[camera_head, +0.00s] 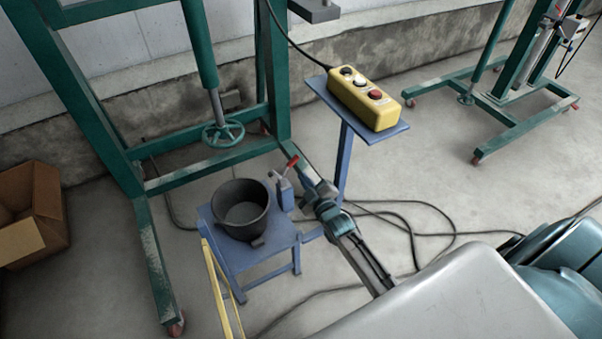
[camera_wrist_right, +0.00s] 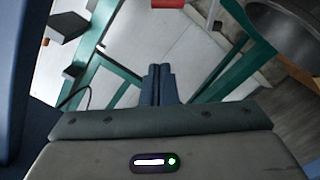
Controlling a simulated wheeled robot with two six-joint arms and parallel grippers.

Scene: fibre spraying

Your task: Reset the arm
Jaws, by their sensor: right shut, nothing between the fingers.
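My right gripper (camera_head: 304,170) is at the end of the arm that comes in from the lower right. It is beside a small lever with a red handle (camera_head: 292,161) on the blue stand (camera_head: 228,258). In the right wrist view its two fingers (camera_wrist_right: 158,72) are together with nothing between them. My left gripper is not in view.
A dark bucket (camera_head: 241,209) sits on the blue stand. A yellow button box (camera_head: 363,98) rests on a blue pedestal (camera_head: 398,128) behind the gripper. A green frame (camera_head: 150,235) stands left. A cardboard box (camera_head: 32,215) is at far left. Cables (camera_head: 410,225) lie on the floor.

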